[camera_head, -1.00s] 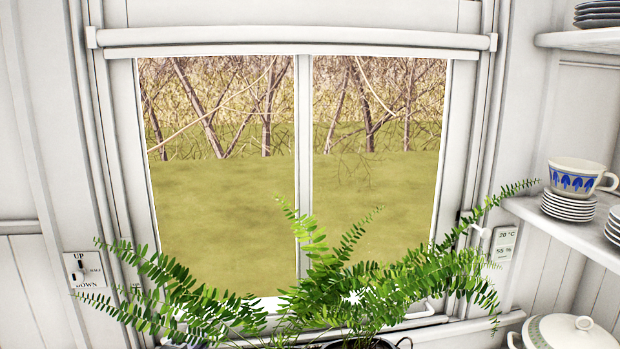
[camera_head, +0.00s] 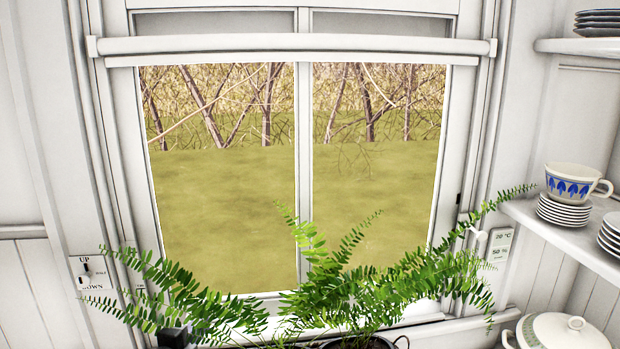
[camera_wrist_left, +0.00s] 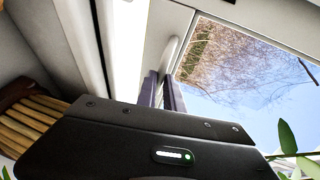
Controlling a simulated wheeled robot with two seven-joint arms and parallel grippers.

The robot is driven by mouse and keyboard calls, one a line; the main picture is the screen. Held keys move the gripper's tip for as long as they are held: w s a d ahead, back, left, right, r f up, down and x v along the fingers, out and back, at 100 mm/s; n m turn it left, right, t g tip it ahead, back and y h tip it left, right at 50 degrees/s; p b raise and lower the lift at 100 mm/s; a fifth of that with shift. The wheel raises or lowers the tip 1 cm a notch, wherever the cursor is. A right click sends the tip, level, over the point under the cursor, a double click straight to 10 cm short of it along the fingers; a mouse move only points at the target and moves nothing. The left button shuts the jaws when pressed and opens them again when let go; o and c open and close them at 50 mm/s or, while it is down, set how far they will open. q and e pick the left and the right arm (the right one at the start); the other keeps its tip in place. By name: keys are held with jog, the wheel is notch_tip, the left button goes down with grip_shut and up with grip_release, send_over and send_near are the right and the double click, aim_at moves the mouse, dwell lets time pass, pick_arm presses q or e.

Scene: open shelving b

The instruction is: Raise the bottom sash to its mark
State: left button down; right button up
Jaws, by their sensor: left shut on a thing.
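The bottom sash (camera_head: 304,180) is a white two-pane window frame with a central bar. Its lower edge is partly hidden behind a fern. A small dark mark (camera_head: 459,198) shows on the right side of the window; I cannot tell whether it is on the sash or the jamb. In the left wrist view my left gripper (camera_wrist_left: 162,88) is shut on a white handle (camera_wrist_left: 172,54) at the window. In the head view only a dark part of this gripper (camera_head: 175,338) shows at the bottom left, behind fronds. My right gripper is not in view.
The fern (camera_head: 345,285) stands before the window's lower part. A white horizontal bar (camera_head: 290,46) crosses the top. An up/down switch plate (camera_head: 88,273) is on the left wall. Shelves with a cup (camera_head: 577,182) and plates, and a lidded pot (camera_head: 565,331), are at right.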

pick_arm(q)
jog(key=shift+w+r, duration=0.1)
jog(key=shift+r, duration=2.55)
jog(key=c, duration=1.5)
grip_release()
jog(key=shift+f, duration=0.2)
jog(key=shift+f, duration=0.1)
jog(key=b+v, duration=0.2)
jog(key=v, duration=0.6)
